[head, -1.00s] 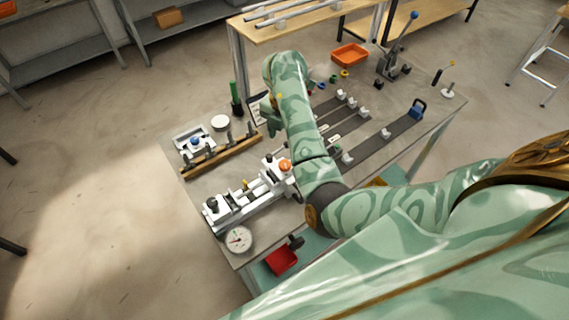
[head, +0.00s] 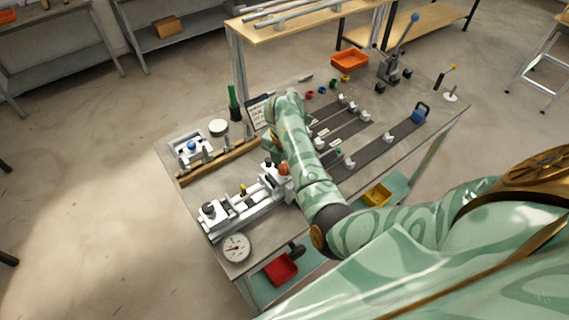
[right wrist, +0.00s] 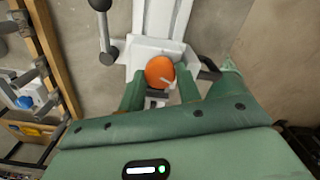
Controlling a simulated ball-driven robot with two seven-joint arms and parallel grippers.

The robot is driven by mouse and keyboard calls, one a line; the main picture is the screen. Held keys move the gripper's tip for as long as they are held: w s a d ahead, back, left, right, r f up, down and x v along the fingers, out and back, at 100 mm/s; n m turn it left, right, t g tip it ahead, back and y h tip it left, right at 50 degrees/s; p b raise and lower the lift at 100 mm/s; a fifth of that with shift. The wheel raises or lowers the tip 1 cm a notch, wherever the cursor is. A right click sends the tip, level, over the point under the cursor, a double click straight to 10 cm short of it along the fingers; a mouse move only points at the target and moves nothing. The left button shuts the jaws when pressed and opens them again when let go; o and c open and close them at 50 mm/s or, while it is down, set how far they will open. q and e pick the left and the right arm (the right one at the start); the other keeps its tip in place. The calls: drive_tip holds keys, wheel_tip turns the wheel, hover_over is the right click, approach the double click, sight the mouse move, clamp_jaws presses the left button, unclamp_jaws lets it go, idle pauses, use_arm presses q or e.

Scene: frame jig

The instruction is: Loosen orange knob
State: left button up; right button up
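The orange knob (head: 284,169) sits on the white clamp fixture (head: 232,209) near the left part of the bench. In the right wrist view the round knob (right wrist: 160,72) shows between the green fingers of my right gripper (right wrist: 175,82). The fingers are spread, with a visible gap on the right side of the knob; contact on the left cannot be told. In the head view my right forearm and hand partly cover the area behind the knob, and the fingertips are hidden. My left gripper is not in view.
A wooden rail with upright pegs (head: 219,161) lies beside the fixture. A dial gauge (head: 235,248) stands at the near edge. A black-ended lever (right wrist: 105,50) stands close left of the knob. A clipboard (head: 259,112) and green bottle (head: 233,101) stand behind.

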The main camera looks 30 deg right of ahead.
drive_tip(key=shift+c, duration=1.2)
drive_tip(key=shift+n, duration=0.3)
drive_tip(key=n+p, duration=0.1)
drive_tip(key=n, duration=0.3)
drive_tip(key=shift+r+p, duration=0.1)
drive_tip(key=shift+p, duration=0.25)
drive_tip(key=n+p, duration=0.2)
drive_tip(key=n, duration=0.3)
drive_tip(key=shift+n, duration=0.3)
drive_tip(key=n+p, duration=0.2)
drive_tip(key=n, duration=0.4)
drive_tip(key=shift+w+r+p, duration=0.1)
drive_tip(key=shift+p, duration=0.2)
drive_tip(key=shift+n+p, duration=0.85)
drive_tip(key=shift+n, duration=1.65)
